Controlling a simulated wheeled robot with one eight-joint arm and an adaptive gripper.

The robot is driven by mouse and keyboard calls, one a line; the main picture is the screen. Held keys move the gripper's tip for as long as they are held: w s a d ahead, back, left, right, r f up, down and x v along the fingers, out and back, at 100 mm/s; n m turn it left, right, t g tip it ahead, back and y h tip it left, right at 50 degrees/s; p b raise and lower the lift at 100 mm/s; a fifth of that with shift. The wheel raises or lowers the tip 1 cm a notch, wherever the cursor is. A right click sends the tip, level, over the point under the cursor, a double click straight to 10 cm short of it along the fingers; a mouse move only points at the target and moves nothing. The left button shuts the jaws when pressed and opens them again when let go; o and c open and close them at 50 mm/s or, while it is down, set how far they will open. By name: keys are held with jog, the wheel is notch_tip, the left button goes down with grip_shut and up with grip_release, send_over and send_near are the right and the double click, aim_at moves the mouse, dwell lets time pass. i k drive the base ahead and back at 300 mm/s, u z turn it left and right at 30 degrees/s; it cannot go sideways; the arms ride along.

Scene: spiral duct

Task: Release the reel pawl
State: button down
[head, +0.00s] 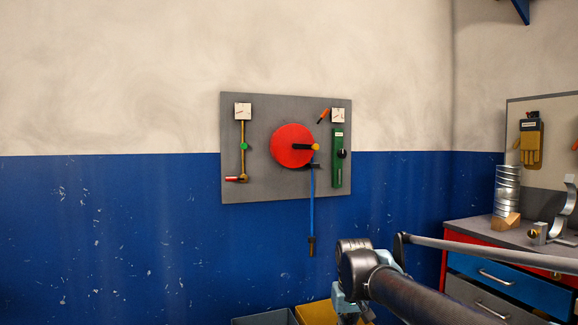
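A red round reel (291,146) is mounted on a grey panel (270,188) on the wall ahead. A small dark bracket (316,166) sits just below right of the reel, and a blue rod (311,210) hangs down there past the panel's lower edge. A small orange lever (323,116) is tilted at the upper right. I cannot tell which part is the pawl.
The panel also has a green plate (338,158) with a black knob, two white dials and a brass rod (243,160) with a red handle. A drawer cabinet (510,285) bearing several items stands right. Grey and yellow bins (318,313) sit below. The left wall is clear.

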aim_at(325, 113)
jog(key=k, duration=1.3)
jog(key=z, duration=0.3)
jog(key=i, duration=1.65)
jog(key=u, duration=0.25)
